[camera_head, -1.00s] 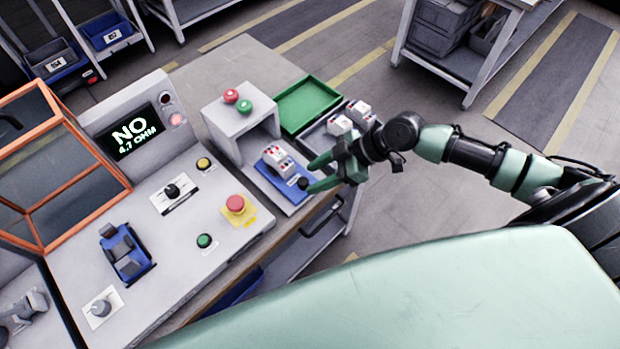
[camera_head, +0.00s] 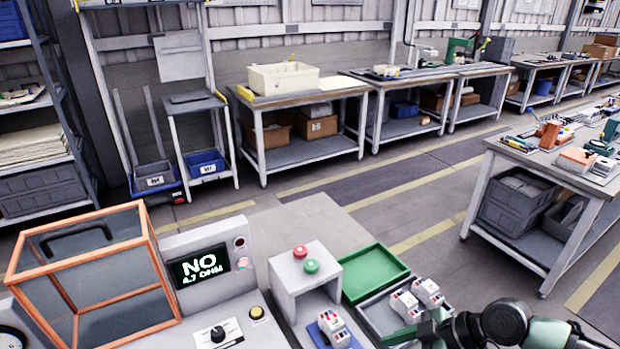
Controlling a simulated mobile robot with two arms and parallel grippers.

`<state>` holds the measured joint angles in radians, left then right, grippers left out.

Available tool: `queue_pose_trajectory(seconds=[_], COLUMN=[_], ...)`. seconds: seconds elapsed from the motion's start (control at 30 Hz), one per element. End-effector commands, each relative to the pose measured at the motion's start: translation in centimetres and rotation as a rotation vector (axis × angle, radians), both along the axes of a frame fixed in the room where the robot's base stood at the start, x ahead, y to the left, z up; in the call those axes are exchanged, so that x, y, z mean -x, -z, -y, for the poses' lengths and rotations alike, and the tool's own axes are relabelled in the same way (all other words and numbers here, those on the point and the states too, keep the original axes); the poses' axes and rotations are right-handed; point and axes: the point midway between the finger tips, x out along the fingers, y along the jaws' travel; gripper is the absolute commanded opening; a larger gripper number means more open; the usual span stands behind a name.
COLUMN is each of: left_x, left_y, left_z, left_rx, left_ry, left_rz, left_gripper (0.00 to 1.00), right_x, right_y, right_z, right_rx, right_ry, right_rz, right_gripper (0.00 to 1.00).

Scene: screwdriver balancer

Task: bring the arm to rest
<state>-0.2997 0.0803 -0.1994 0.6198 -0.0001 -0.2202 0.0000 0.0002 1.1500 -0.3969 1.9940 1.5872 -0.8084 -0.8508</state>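My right arm (camera_head: 500,325) shows at the bottom right of the head view, beside the tray with white and red parts. My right gripper (camera_head: 425,335) is partly cut off by the bottom edge, so I cannot tell whether it is open or shut. My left arm and gripper are not in view. The test console's display (camera_head: 198,266) reads "NO 4.7 OHM".
A grey stand (camera_head: 302,275) with a red and a green button stands right of the console. A green tray (camera_head: 372,272) and a tray of parts (camera_head: 382,312) lie beside it. An orange-framed box (camera_head: 150,235) is at left. A workbench (camera_head: 570,170) stands at right, with open floor before it.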

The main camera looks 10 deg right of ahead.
Motion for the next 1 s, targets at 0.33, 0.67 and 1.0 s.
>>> queue_pose_trajectory(seconds=[0.33,0.67,1.0], left_x=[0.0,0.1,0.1], left_y=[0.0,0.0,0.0], left_z=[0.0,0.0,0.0], left_rx=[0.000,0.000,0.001], left_ry=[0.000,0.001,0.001], left_rz=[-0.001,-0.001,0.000], left_gripper=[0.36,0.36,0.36], right_x=[7.5,11.2,15.4], right_y=[5.4,6.7,6.2], right_z=[-8.3,-7.3,-2.8], right_rx=[0.073,0.221,0.321], right_ry=[0.052,0.517,0.962], right_rz=[-0.122,-0.245,-0.378], right_gripper=[0.46,0.46,0.46])
